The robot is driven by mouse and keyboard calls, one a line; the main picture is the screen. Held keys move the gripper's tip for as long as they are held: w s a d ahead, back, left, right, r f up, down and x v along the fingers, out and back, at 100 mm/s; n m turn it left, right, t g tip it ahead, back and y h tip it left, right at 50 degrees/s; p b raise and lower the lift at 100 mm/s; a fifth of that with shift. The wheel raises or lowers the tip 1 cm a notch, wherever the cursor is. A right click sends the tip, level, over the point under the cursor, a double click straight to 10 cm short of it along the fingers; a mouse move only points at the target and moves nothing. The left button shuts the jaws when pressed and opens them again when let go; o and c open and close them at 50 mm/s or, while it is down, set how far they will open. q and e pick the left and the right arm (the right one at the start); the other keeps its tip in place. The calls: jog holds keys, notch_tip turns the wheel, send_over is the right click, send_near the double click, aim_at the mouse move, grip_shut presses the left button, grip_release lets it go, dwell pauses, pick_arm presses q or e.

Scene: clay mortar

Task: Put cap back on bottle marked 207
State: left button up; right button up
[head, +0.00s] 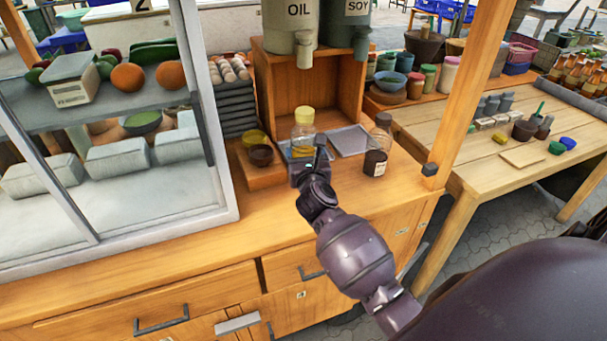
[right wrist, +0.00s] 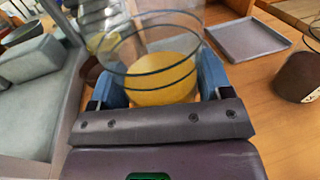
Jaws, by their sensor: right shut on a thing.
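A clear bottle (head: 303,132) stands at the middle of the counter, with a yellow cap-like piece (head: 304,115) at its top. I cannot tell whether that piece is seated. In the right wrist view the clear ringed glass (right wrist: 150,50) rises above a round yellow area (right wrist: 162,82) between the blue fingers. My right gripper (head: 308,168) is shut on this bottle, low on its near side. A second clear bottle (head: 376,162) with dark contents and a pale label stands to the right, also in the right wrist view (right wrist: 303,78). The number 207 is not readable. My left gripper is not in view.
A grey metal tray (head: 349,140) lies behind, between the bottles. A wooden tray (head: 262,179) with a brown bowl (head: 261,155) and a yellow bowl (head: 255,137) is at the left. A glass case (head: 225,195) bounds the left, a wooden post (head: 463,85) the right. The front counter is clear.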

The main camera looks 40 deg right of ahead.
jog(key=shift+r, duration=0.1)
notch_tip(320, 180, down, 5)
jog(key=shift+f+b, duration=0.1)
jog(key=shift+b, duration=1.1)
jog(key=shift+f, duration=0.3)
jog(key=shift+r, duration=0.1)
jog(key=shift+f, duration=0.2)
jog(key=o, duration=1.6)
jog(key=shift+o, duration=0.6)
jog(key=shift+r, duration=0.1)
